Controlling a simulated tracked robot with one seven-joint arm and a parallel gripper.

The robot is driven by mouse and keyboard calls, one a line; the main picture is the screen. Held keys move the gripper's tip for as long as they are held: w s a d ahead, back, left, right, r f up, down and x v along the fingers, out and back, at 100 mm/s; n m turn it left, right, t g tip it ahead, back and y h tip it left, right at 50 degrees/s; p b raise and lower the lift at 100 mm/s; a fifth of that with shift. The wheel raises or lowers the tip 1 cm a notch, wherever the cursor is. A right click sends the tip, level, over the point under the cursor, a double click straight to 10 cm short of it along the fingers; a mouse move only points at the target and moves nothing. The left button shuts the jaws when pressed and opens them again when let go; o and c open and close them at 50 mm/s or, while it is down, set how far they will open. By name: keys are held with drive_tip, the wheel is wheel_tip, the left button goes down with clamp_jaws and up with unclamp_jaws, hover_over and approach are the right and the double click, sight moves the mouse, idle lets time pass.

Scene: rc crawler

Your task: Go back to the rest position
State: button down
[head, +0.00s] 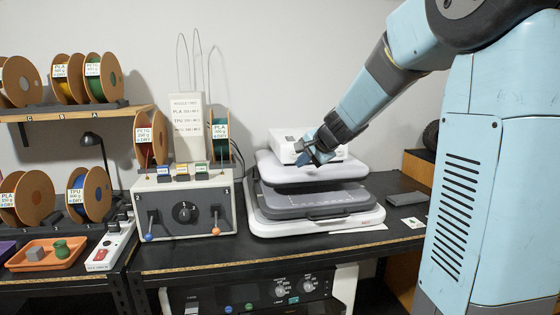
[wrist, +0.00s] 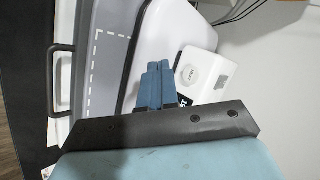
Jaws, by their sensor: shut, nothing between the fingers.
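My gripper (head: 311,157) is in front of the white box at the back of the heat press (head: 312,222) in the head view. In the wrist view, my gripper's blue fingers (wrist: 158,82) are together, with nothing visible between them. The press has a pale upper plate (head: 315,170) raised over a grey lower plate (head: 315,202). My fingers appear over the pale plate's edge; I cannot tell whether they touch it.
A grey control box (head: 185,206) with levers stands left of the press. Filament spools (head: 104,77) sit on a shelf. An orange tray (head: 47,254) and a white power strip (head: 110,247) lie at the left. A dark flat object (head: 408,199) lies right of the press.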

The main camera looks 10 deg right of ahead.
drive_tip(key=s+a+r+n+g, duration=0.1)
drive_tip(key=s+n, duration=0.2)
drive_tip(key=s, duration=0.7)
drive_tip(key=s+a+r+n+g, duration=0.15)
drive_tip(key=s+n, duration=0.25)
drive_tip(key=s, duration=0.5)
drive_tip(key=s+d+f+n+h, duration=0.1)
drive_tip(key=s+n+h, duration=0.1)
drive_tip(key=s, duration=0.5)
drive_tip(key=s+d+f+n+h, duration=0.1)
drive_tip(key=s+d+f, duration=0.1)
drive_tip(key=s, duration=0.6)
drive_tip(key=shift+s+n+g+h, duration=0.25)
drive_tip(key=shift+n+g+h, duration=0.15)
drive_tip(key=shift+g, duration=0.05)
drive_tip(key=shift+w, duration=0.1)
drive_tip(key=w+m+t+y, duration=0.3)
drive_tip(key=w+m, duration=0.8)
drive_tip(key=w, duration=2)
drive_tip(key=shift+a+y, duration=0.15)
drive_tip(key=shift+y, duration=0.25)
